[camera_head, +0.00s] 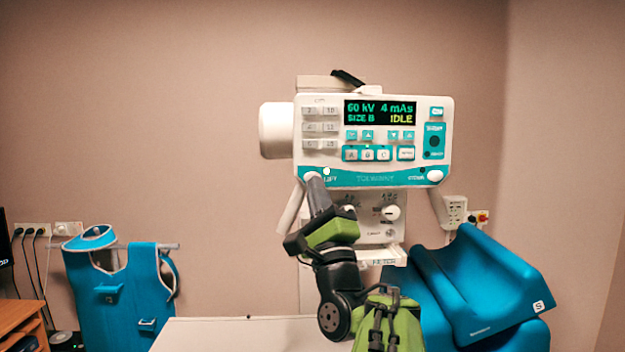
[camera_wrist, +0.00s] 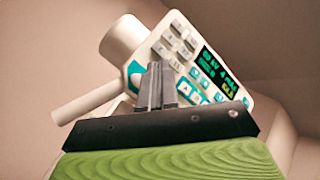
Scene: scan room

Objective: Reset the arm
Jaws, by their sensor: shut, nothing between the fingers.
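My arm is green and black and reaches up from the bottom of the head view. My gripper (camera_head: 313,181) is shut and empty. Its tip is in front of the lower left corner of the white and teal X-ray control panel (camera_head: 374,179). In the wrist view the gripper's grey fingers (camera_wrist: 155,75) are together and point at the panel (camera_wrist: 186,45), which looks tilted there. I cannot tell whether the fingertips touch the panel. The panel's display (camera_head: 380,112) reads 60 kV, 4 mAs, SIZE B and IDLE.
A white handle (camera_head: 291,207) sticks out beside the fingers. A white table (camera_head: 235,335) lies below. A blue apron (camera_head: 118,290) hangs at the left beside a wooden desk (camera_head: 20,318).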

